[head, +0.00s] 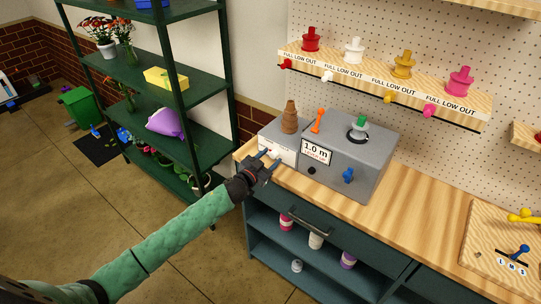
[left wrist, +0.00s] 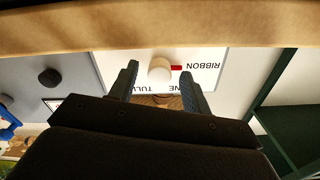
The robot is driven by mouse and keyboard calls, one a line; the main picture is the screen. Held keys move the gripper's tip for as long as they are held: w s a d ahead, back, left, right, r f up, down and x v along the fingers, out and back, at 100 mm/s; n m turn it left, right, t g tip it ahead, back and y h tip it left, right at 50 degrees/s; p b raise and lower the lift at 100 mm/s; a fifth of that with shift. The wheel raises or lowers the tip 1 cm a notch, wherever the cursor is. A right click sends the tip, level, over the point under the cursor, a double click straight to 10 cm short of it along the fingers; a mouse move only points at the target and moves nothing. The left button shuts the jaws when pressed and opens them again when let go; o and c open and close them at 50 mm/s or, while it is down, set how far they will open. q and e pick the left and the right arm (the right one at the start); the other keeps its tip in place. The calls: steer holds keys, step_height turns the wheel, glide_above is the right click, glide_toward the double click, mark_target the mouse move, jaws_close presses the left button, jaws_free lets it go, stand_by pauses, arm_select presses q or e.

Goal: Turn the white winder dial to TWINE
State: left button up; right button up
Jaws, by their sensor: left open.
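The white winder dial (left wrist: 159,69) shows in the left wrist view on a white label plate, which appears upside down. Its red pointer is turned toward the word RIBBON (left wrist: 203,66). Parts of two other words show below it, one starting TULL and one ending NE, partly covered by my gripper. My left gripper (head: 269,162) is open in front of the grey winder box's white panel (head: 279,147) in the head view. In the left wrist view its fingertips (left wrist: 160,74) lie on either side of the dial; contact cannot be told. My right gripper is not in view.
The larger grey box (head: 370,145) bears a 1.0 m display, a blue knob (head: 348,175) and a black knob (head: 311,170). A brown spool stack (head: 290,117) stands on the winder. A green shelf (head: 160,66) stands left of the wooden counter (head: 405,220).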

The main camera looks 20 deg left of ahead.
arm_select(q)
steer(key=shift+w+d, duration=0.15)
steer(key=shift+w, duration=0.3)
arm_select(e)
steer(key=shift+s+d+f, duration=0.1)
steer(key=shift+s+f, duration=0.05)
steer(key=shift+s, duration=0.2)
arm_select(q)
steer(key=c, duration=1)
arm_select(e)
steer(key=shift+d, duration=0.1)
